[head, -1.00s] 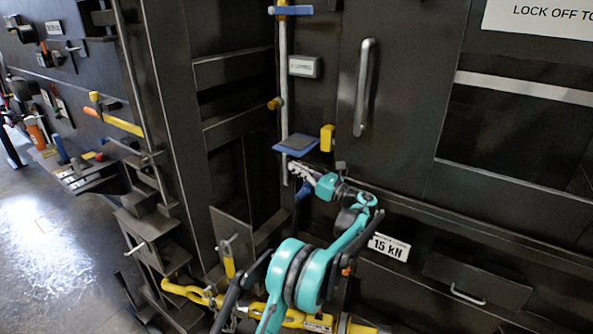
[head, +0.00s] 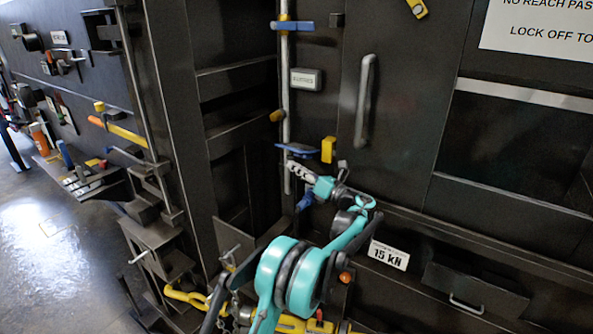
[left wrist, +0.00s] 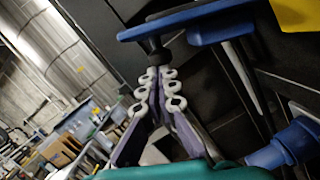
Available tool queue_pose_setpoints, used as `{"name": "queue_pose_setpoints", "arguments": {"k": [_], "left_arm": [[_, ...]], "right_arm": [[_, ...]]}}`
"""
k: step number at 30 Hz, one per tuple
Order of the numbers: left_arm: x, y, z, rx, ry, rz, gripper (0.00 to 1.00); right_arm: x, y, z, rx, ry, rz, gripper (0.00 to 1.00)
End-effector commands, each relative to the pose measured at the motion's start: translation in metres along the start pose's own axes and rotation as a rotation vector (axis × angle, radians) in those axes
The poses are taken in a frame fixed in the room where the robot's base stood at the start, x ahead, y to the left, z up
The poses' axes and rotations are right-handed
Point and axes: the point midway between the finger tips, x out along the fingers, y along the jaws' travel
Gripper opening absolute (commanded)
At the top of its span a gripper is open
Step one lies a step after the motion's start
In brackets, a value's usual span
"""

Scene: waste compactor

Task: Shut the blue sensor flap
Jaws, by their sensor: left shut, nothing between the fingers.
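The blue sensor flap (head: 297,149) juts out near the grey vertical rod, left of a yellow block (head: 328,150). It shows nearly edge-on in the head view, and its top face is mostly hidden. In the left wrist view the flap's blue edge (left wrist: 185,20) crosses above the fingers. My left gripper (head: 290,167) is shut and empty just under the flap. In the left wrist view its fingertips (left wrist: 159,70) meet below a dark knob under the flap; I cannot tell whether they touch. My right gripper is not in view.
A dark panel with a grey vertical handle (head: 365,100) stands right of the flap. A blue bracket (head: 292,25) sits higher on the rod (head: 286,90). A blue part (head: 305,200) lies close below my gripper. Open floor (head: 45,240) shows at left.

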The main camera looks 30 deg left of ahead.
Motion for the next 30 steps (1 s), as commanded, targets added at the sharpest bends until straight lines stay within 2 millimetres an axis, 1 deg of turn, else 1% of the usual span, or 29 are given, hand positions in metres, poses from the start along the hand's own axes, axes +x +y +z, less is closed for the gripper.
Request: {"name": "queue_pose_setpoints", "arguments": {"k": [1, 9, 15, 21, 30], "left_arm": [[0.002, 0.005, 0.010, 0.042, -0.001, -0.009, 0.00], [0.008, 0.015, 0.040, 0.274, -0.001, -0.056, 0.00], [0.012, 0.017, 0.060, 0.267, 0.000, -0.055, 0.00], [0.015, 0.016, 0.074, 0.265, 0.000, -0.055, 0.00], [0.017, 0.014, 0.084, 0.264, 0.000, -0.055, 0.00]], "right_arm": [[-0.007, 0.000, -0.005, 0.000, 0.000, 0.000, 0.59], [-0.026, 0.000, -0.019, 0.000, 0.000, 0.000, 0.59], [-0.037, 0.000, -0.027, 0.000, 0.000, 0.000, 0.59], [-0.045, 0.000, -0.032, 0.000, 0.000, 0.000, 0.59], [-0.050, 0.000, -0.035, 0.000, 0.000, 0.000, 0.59]]}}
